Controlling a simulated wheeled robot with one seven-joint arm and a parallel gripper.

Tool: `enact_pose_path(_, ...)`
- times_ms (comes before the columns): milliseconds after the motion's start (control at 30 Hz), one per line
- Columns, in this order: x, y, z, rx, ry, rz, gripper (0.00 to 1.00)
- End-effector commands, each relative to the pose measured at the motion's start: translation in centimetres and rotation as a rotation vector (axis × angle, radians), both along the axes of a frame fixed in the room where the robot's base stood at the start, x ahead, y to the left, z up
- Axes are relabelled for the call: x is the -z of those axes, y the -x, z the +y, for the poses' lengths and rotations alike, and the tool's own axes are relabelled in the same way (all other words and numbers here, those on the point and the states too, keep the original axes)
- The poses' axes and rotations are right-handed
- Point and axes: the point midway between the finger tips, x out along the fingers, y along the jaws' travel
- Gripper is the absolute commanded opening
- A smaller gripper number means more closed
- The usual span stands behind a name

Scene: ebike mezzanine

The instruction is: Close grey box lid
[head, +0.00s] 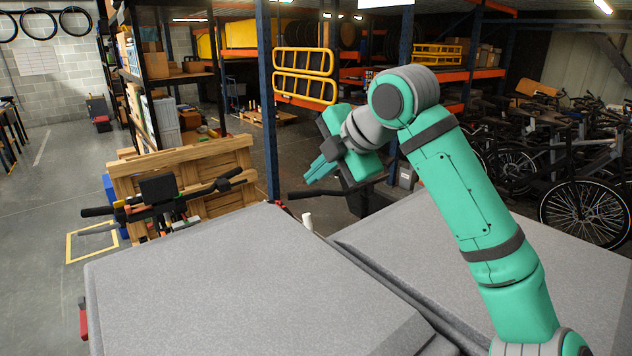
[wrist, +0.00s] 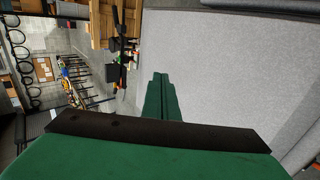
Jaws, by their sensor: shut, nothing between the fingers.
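Two broad, speckled grey panels of box-like bodies fill the foreground of the head view: a left panel (head: 220,285) and a right panel (head: 560,240). A dark gap runs between them. I cannot tell from this view how far the grey lid is open or where its hinge is. My gripper (head: 315,171) is above the far edge of the panels, near the gap, with its fingers pointing left and down. In the wrist view the green fingers (wrist: 158,78) are together and empty, in front of a grey panel (wrist: 235,65). Contact with the panel cannot be told.
Bike handlebars (head: 160,195) stand just beyond the left panel, before a wooden crate (head: 190,175). A blue rack post (head: 266,100) rises behind. Several bikes (head: 585,205) crowd the right. Open floor (head: 40,230) lies at the left.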

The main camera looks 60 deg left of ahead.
Motion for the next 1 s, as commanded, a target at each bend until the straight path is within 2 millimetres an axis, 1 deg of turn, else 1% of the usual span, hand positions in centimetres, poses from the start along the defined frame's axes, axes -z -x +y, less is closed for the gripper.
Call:
enact_pose_path(33,-1.0,0.0,0.0,0.001,0.000,-0.001,0.00)
enact_pose_path(300,-6.7,-0.1,-0.1,0.003,0.000,-0.001,0.00)
enact_pose_path(500,-10.1,-0.1,-0.1,0.003,0.000,0.000,0.00)
enact_pose_path(600,-11.2,-0.2,-0.1,0.004,0.000,-0.001,0.00)
enact_pose_path(700,-11.8,-0.2,-0.1,0.003,0.001,0.000,0.00)
enact_pose_path(1000,-12.1,-0.2,-0.1,0.003,0.001,0.000,0.00)
